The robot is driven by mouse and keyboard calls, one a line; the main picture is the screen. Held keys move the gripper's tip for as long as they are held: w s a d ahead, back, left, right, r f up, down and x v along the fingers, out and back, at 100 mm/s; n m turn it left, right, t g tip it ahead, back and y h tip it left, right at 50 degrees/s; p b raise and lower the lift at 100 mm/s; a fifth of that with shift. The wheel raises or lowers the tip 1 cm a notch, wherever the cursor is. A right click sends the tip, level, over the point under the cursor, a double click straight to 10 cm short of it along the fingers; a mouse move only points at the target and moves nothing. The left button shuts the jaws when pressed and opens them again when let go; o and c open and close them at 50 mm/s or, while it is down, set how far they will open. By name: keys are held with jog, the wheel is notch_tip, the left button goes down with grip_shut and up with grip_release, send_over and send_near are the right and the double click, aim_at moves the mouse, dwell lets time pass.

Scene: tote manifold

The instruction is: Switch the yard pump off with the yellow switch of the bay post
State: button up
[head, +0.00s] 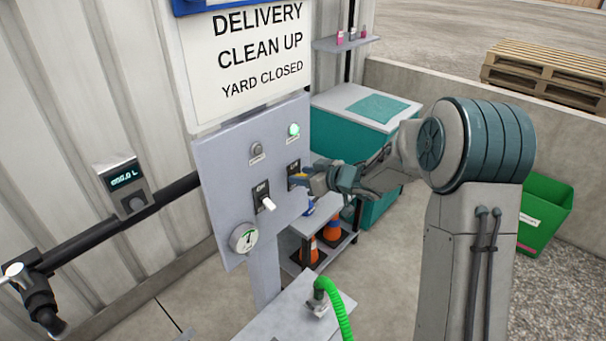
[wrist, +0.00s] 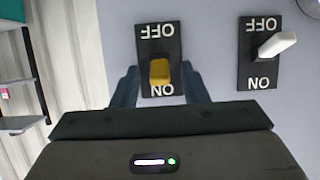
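The yellow switch (wrist: 160,72) sits on a black plate marked ON and OFF, inverted in the wrist view. Its lever leans toward the ON end. In the head view, the yellow switch (head: 300,175) is on the right of the grey bay post panel (head: 228,178), partly hidden by my gripper. My gripper (head: 312,180) is at the panel in front of it. In the wrist view, my gripper (wrist: 161,82) is open, with one finger on each side of the yellow lever. Touching the lever cannot be made out.
A white switch (head: 268,203) is left of the yellow one, its lever down. A green lamp (head: 293,130) is lit above; a grey lamp (head: 257,149) is dark. A gauge (head: 243,238) sits below. A shelf cart with cones (head: 308,252) stands behind the panel.

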grip_shut()
jog(key=shift+f+b, duration=0.25)
jog(key=shift+b, duration=0.35)
jog(key=f+t+y+b, duration=0.1)
jog(key=b, duration=0.4)
jog(key=shift+d+y, duration=0.1)
jog(key=shift+y, duration=0.2)
jog(key=t+y+b, duration=0.1)
jog(key=y+b, duration=0.1)
jog(key=b, duration=0.5)
jog(key=f+t+y+b, duration=0.1)
jog(key=t+y+b, duration=0.1)
jog(key=b, duration=0.5)
jog(key=f+t+y+b, duration=0.1)
jog(key=t+y+b, duration=0.1)
jog(key=b, duration=0.5)
jog(key=shift+r+t+y+b, duration=0.2)
jog(key=shift+t+y+b, duration=0.15)
jog(key=shift+b, duration=0.35)
